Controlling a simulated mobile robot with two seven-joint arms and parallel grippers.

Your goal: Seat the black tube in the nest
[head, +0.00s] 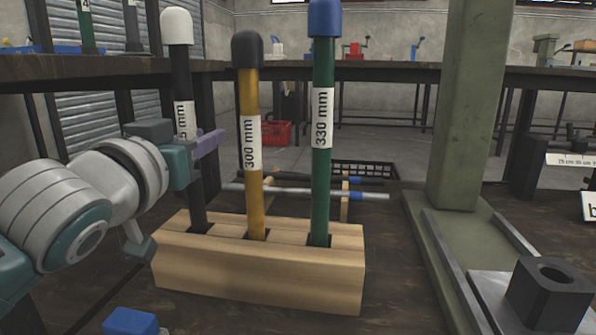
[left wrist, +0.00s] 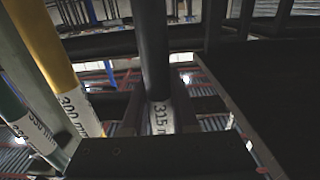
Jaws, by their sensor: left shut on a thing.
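The black tube (head: 181,85) has a white cap and a white label, which reads 315 mm in the left wrist view. It stands upright in the left hole of a wooden block (head: 260,280). My left gripper (head: 190,146) is shut on the tube at about its label, well above the block; the tube also shows between the fingers in the left wrist view (left wrist: 154,55). The nest seems to be the dark square block with a round hole (head: 548,295) at the lower right, empty, on a metal plate. My right gripper is not in view.
A yellow 300 mm tube with black cap (head: 249,100) and a green 330 mm tube with blue cap (head: 323,75) stand in the same block, right of the black one. A green press column (head: 462,110) rises between block and nest. A blue object (head: 130,321) lies in front.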

